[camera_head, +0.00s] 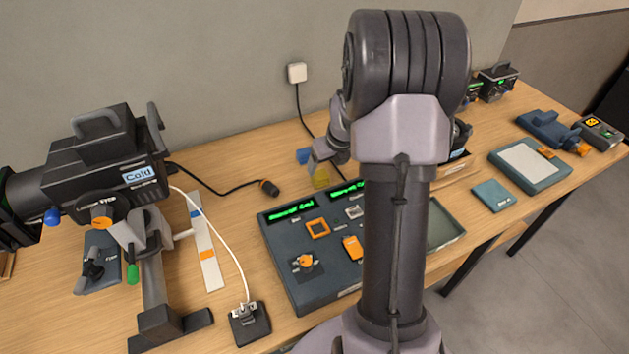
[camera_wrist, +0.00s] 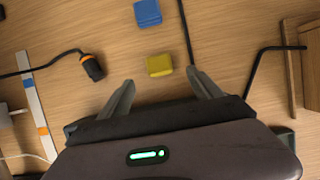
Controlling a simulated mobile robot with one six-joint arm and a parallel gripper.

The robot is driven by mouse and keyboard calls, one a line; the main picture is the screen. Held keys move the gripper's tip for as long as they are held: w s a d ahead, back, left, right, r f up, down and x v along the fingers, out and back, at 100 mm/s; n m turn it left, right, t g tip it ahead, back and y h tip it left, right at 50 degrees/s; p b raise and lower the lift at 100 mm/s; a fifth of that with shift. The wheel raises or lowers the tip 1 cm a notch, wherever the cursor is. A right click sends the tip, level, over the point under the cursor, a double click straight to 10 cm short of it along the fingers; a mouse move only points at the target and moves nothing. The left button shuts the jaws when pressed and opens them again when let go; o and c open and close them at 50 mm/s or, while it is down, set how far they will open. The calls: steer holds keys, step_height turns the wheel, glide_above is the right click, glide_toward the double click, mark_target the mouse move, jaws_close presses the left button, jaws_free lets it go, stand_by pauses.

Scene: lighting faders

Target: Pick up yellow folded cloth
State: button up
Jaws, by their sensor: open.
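The yellow folded cloth (camera_wrist: 160,66) is a small block-like pad lying on the wooden table in the wrist view. It also shows in the head view (camera_head: 320,178), partly covered by my gripper. My gripper (camera_wrist: 159,77) is open and empty, with one finger on either side below the cloth in the wrist view. The fingertips lie close to the cloth's lower edge; I cannot tell the height between them. In the head view my gripper (camera_head: 325,150) is partly hidden behind my arm. A blue folded piece (camera_wrist: 147,12) lies just beyond the yellow one.
A black cable with an orange-ringed plug (camera_wrist: 93,67) lies left of the cloth. Another black cable (camera_wrist: 186,30) runs close on its right. The dark lighting console (camera_head: 300,275) stands in front of the cloth, and a stage light (camera_head: 105,165) stands at left.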

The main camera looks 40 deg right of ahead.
mark_target(321, 173)
steer(key=b+x, duration=0.1)
steer(key=x, duration=0.1)
steer(key=b+x, duration=0.1)
steer(key=x, duration=0.2)
steer(key=b+x, duration=0.1)
steer(key=x, duration=0.2)
steer(key=shift+w+f+b, duration=0.1)
steer(key=shift+w+b, duration=0.2)
steer(key=shift+w+d+f, duration=0.1)
steer(key=shift+w+f, duration=0.05)
steer(key=shift+r, duration=0.2)
steer(key=shift+c, duration=0.6)
steer(key=c, duration=1.3)
step_height(321, 173, up, 10)
steer(key=p, duration=0.5)
